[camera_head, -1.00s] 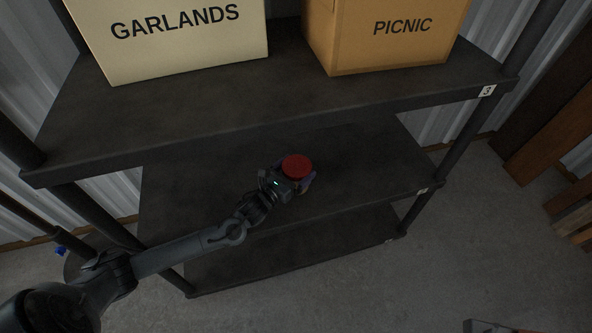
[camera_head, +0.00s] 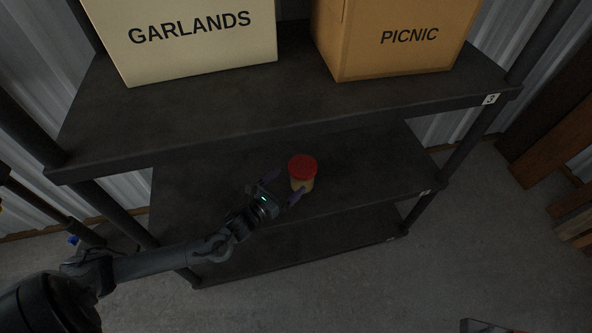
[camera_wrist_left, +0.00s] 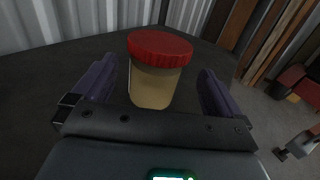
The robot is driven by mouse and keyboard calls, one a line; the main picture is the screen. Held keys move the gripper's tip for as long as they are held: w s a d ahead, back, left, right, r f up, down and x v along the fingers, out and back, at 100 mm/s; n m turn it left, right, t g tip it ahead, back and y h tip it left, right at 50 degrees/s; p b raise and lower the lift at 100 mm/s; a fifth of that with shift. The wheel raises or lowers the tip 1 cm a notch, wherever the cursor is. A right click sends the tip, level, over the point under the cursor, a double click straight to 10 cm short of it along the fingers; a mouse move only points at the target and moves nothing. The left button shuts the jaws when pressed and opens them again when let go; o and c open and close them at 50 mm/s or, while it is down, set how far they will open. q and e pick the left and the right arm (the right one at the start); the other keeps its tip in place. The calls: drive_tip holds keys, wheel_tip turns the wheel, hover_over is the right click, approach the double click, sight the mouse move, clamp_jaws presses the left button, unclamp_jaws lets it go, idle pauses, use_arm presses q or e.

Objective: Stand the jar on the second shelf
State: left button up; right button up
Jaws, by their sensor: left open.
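The jar (camera_head: 302,181) has a red lid and a tan body. It stands upright on the middle shelf (camera_head: 375,165), near its front edge, below the shelf tagged 3. In the left wrist view the jar (camera_wrist_left: 155,82) stands between and ahead of two spread dark purple fingers, with gaps on both sides. My left gripper (camera_head: 288,188) is open at the jar's front left, and it also shows in the left wrist view (camera_wrist_left: 158,85). My right gripper is in neither view.
The top shelf (camera_head: 290,105) holds a box marked GARLANDS (camera_head: 200,50) and a box marked PICNIC (camera_head: 400,50). It overhangs the middle shelf. A lower shelf (camera_head: 310,250) is empty. The middle shelf is clear around the jar. Wooden boards (camera_head: 555,130) lean at the right.

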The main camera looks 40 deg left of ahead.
use_arm(q)
drive_tip(key=shift+s+p, duration=0.65)
drive_tip(key=shift+s, duration=1.55)
drive_tip(key=shift+r, duration=0.1)
drive_tip(key=shift+s+r+p, duration=0.15)
drive_tip(key=shift+r+p, duration=0.05)
drive_tip(key=shift+p, duration=0.3)
drive_tip(key=s+d+r+n+g+p, duration=0.3)
drive_tip(key=d+r+n+p, duration=0.3)
drive_tip(key=r+n+p, duration=0.2)
drive_tip(key=s+d+r+n+g+p, duration=0.3)
drive_tip(key=s+d+r+n+p, duration=0.1)
drive_tip(key=d+r+n+p, duration=0.4)
drive_tip(key=s+d+r+n+g+p, duration=0.1)
drive_tip(key=s+r+n+g+p, duration=0.25)
drive_tip(key=s+n+g, duration=0.8)
wheel_tip(320, 180, up, 38)
drive_tip(key=n+t+p, duration=0.3)
drive_tip(key=n+p, duration=0.3)
drive_tip(key=p, duration=3.1)
drive_tip(key=shift+s, duration=0.35)
